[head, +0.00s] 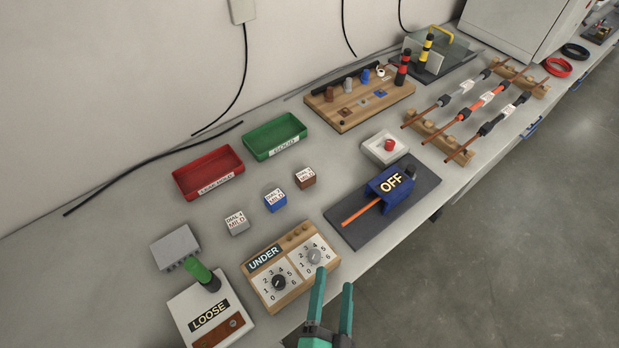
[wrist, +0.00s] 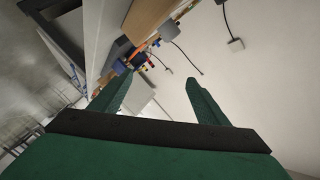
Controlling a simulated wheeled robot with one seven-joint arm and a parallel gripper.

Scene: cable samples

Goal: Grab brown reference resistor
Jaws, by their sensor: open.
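A brown block (head: 305,177) with a white label on top sits on the bench in the head view, beside a blue block (head: 275,200) and a grey block (head: 236,222). A small brown cylinder (head: 330,94) also stands on the wooden board farther back; I cannot tell from its look whether it or the block is the resistor. My gripper (head: 333,280) is open and empty at the bottom of the head view, near the bench's front edge and well apart from both. In the wrist view my gripper (wrist: 160,78) faces the wall and bench, tilted.
The two-dial "UNDER" box (head: 260,283) is just left of my gripper. The "OFF" switch (head: 390,184) stands on a dark plate right of the brown block. Red (head: 208,184) and green (head: 275,149) trays lie behind the blocks. The wooden board (head: 350,117) holds several small parts.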

